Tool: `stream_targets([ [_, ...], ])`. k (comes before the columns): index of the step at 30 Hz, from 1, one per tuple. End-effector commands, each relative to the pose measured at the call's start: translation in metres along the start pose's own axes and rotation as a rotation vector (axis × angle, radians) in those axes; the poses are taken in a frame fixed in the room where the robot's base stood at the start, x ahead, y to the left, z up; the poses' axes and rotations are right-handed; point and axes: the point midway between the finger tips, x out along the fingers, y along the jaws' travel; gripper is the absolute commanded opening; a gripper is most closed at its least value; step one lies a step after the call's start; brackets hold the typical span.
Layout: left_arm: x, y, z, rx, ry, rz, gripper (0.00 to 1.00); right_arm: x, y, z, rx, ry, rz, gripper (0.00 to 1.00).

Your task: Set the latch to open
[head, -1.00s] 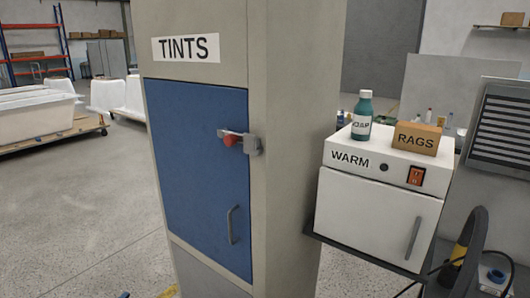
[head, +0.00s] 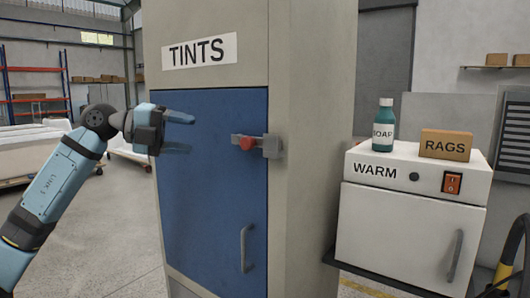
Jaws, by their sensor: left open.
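A latch (head: 258,144) with a grey bar and a red knob (head: 247,143) sits at the right edge of the blue door (head: 205,200) of the cabinet labelled TINTS. The bar lies level, reaching from the frame across the door's edge. The door looks closed, with a grey handle (head: 244,248) low on it. My left gripper (head: 192,134) is open and empty in front of the door's upper left part. Its fingers point right toward the latch, with a clear gap to the red knob. My right gripper is not in view.
Right of the cabinet, a white box labelled WARM (head: 405,225) stands on a dark shelf. A green soap bottle (head: 383,127) and a RAGS box (head: 445,145) are on top of it. White tub shells (head: 30,145) stand far left. The floor at left is open.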

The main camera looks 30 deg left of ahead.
Motion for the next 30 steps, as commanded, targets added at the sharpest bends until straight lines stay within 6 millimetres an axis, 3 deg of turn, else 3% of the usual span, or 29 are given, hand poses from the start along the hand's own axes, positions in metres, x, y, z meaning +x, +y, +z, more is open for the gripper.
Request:
stream_targets([
  [5, 0.021, -0.003, 0.0, -0.001, 0.003, -0.003, 0.56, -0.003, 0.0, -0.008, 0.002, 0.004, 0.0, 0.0],
  [19, 0.116, -0.002, -0.001, -0.001, 0.005, -0.004, 0.56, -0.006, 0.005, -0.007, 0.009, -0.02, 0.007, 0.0],
  [24, 0.132, -0.001, -0.001, -0.001, 0.003, -0.004, 0.56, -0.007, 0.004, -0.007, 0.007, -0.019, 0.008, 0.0],
  [30, 0.137, 0.0, -0.001, -0.001, 0.003, -0.003, 0.56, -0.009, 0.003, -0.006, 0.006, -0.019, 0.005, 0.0],
])
